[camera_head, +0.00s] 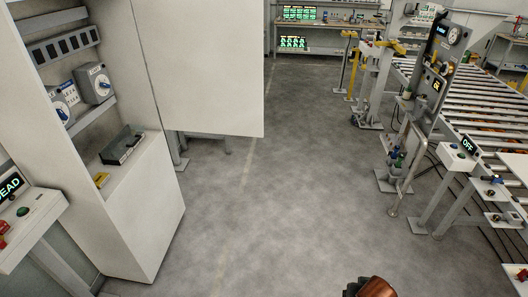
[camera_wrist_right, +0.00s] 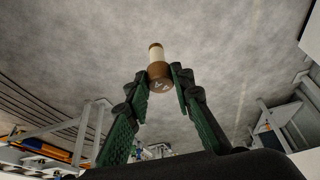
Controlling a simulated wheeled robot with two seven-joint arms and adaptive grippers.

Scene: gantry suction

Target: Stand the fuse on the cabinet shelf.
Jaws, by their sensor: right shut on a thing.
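The fuse (camera_wrist_right: 156,54) has a cream body and brown caps. My right gripper (camera_wrist_right: 159,82) is shut on its near brown cap in the wrist view, with the cream body pointing away past the fingertips. In the head view, a brown end of the fuse (camera_head: 377,287) shows at the bottom edge, beside a dark bit of my right gripper (camera_head: 355,286). The open cabinet (camera_head: 135,225) stands at the left, far from the fuse. Its lower shelf (camera_head: 105,163) carries a grey open holder (camera_head: 122,146) and a small yellow thing (camera_head: 101,179). My left gripper is not in view.
The cabinet's open white door (camera_head: 200,65) juts out to the right of the shelf. A control box reading "DEAD" (camera_head: 28,215) stands at front left. A roller conveyor (camera_head: 460,100) and posts line the right. The floor between (camera_head: 270,200) is clear.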

